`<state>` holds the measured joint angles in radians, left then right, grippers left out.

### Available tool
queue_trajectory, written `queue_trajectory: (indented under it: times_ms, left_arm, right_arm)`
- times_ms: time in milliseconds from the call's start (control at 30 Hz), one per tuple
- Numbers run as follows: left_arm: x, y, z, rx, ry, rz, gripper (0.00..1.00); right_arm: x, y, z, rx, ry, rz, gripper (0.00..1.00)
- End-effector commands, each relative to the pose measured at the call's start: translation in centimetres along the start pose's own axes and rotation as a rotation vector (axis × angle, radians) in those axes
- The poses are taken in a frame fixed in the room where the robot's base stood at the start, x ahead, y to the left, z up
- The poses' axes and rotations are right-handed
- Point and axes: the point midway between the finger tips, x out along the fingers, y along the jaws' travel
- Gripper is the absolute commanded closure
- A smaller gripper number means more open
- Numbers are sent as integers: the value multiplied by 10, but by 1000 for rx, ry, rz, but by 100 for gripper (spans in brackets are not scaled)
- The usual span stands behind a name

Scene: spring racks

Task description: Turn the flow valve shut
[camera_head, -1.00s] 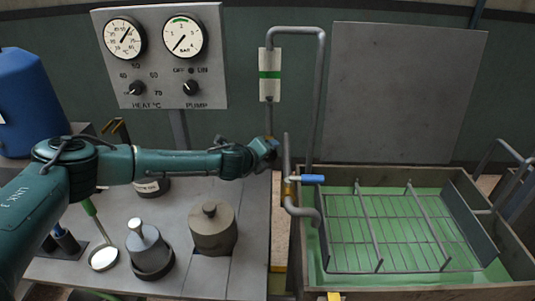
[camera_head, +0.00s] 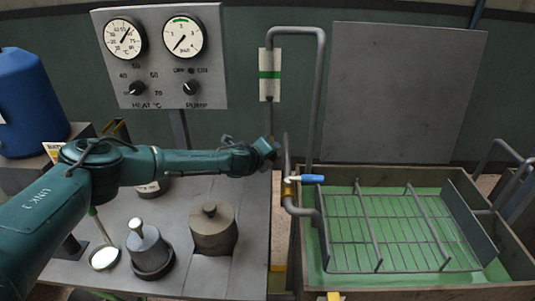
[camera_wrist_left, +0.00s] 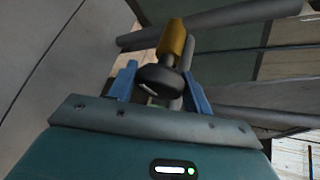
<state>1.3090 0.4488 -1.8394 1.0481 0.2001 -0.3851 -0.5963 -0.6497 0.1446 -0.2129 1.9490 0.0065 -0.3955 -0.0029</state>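The flow valve has a brass body (camera_head: 288,188) on the grey pipe at the left side of the green tank. Its blue lever (camera_head: 312,179) points right, across the pipe. My left gripper (camera_head: 272,150) is just up and left of the valve in the head view. In the left wrist view my left gripper's two blue fingers (camera_wrist_left: 160,90) stand apart. The brass valve body (camera_wrist_left: 172,38) shows beyond them, with a dark round part (camera_wrist_left: 158,79) between the fingertips. I cannot tell whether they touch it. My right gripper is not in view.
A gauge panel (camera_head: 160,92) with two dials and two knobs hangs at the back. A tall bent pipe (camera_head: 318,100) rises behind the valve. The tank (camera_head: 380,176) holds a wire rack (camera_head: 390,225). Weights (camera_head: 212,232) stand on the bench below my left arm.

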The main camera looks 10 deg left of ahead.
Motion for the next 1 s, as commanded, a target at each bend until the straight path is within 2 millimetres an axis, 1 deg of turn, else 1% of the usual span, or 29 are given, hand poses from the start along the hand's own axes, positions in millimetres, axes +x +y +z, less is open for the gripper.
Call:
queue_trajectory:
  times_ms: [33,200,267,567,1000]
  left_arm:
    - [0,0,0,0,0,1,55]
    - [0,0,0,0,0,1,69]
    - [0,0,0,0,-1,1,73]
    - [0,-1,1,41,-10,29,73]
    - [0,-1,0,285,-55,203,73]
  right_arm:
    - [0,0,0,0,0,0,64]
    - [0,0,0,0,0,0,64]
    - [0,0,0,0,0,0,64]
    - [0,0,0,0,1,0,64]
    - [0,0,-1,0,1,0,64]
